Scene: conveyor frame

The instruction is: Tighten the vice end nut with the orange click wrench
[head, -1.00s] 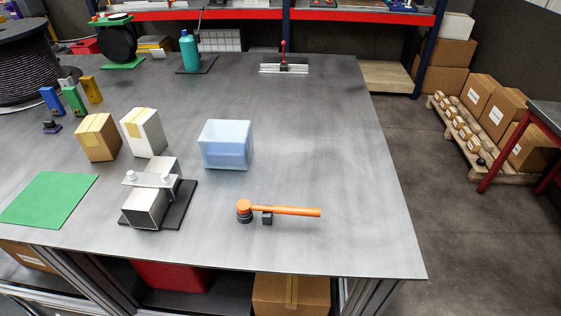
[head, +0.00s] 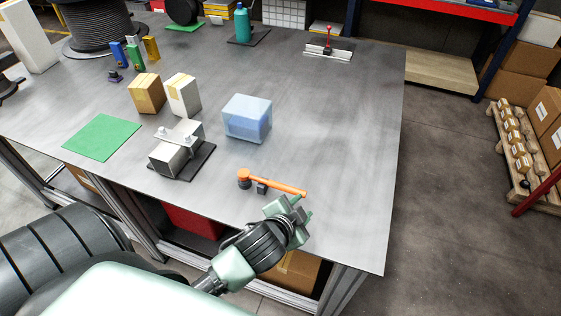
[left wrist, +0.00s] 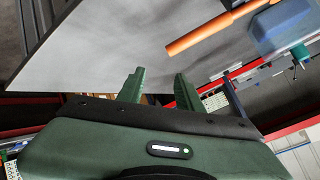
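The orange click wrench (head: 278,184) lies on the grey table near its front edge, its round head to the left on a dark support and its handle to the right. My left gripper (head: 302,206) is just in front of the handle's right end. In the left wrist view its fingers (left wrist: 160,80) are open with nothing between them; the orange handle (left wrist: 215,30) shows beyond them, up and right. The silver vice (head: 172,157) stands left of the wrench on a dark plate, with light round fittings on top. I cannot tell which is the end nut. My right gripper is out of view.
A translucent blue bin (head: 247,118) stands behind the wrench. Two cartons (head: 147,94) stand behind the vice, and a green mat (head: 103,137) lies left of it. The table is clear right of the bin. A clamp rail (head: 328,51) sits at the back.

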